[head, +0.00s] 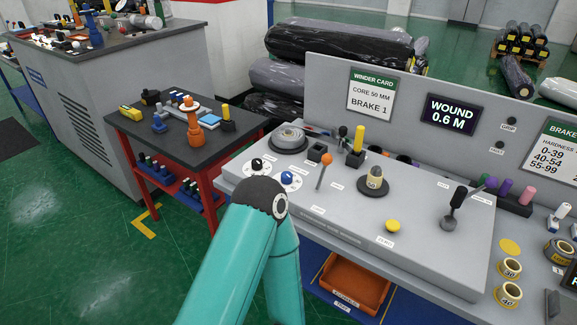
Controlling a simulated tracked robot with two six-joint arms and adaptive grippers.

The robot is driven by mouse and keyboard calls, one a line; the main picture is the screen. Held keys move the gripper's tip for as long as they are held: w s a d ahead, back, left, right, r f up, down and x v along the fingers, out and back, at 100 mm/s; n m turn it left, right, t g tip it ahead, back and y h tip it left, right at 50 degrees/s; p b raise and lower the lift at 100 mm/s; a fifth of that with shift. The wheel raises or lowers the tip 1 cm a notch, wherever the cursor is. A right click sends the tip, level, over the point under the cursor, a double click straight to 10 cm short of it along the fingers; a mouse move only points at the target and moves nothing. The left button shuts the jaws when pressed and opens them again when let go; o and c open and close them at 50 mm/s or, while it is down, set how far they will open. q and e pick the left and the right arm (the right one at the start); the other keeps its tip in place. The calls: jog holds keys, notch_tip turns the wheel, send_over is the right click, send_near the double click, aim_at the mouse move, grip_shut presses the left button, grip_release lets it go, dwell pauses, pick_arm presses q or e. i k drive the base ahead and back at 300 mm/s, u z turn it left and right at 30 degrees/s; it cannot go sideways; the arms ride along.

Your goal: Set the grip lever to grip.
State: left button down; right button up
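Several levers and knobs stand on the grey machine's sloping panel (400,255). A lever with an orange ball top (326,160) stands tilted in the middle, with small white labels near its base that are too small to read. A black-handled lever (457,198) stands at the right on a round grey base. I cannot tell from the labels which one is the grip lever. A black knob (257,166) and a blue knob (288,178) sit on white dials at the left. Neither of my grippers is in view; a teal arm of mine rises at bottom centre.
Behind the panel, an upright board holds a winder card (371,95) and a display (450,114) reading "WOUND 0.6 M". A red-framed side table (180,130) with small parts stands left. Dark wrapped rolls (330,45) lie behind. An orange bin (355,283) sits below the panel.

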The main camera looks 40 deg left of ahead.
aim_at(327, 159)
jog(key=k, duration=0.8)
jog(key=u, duration=0.75)
jog(key=i, duration=1)
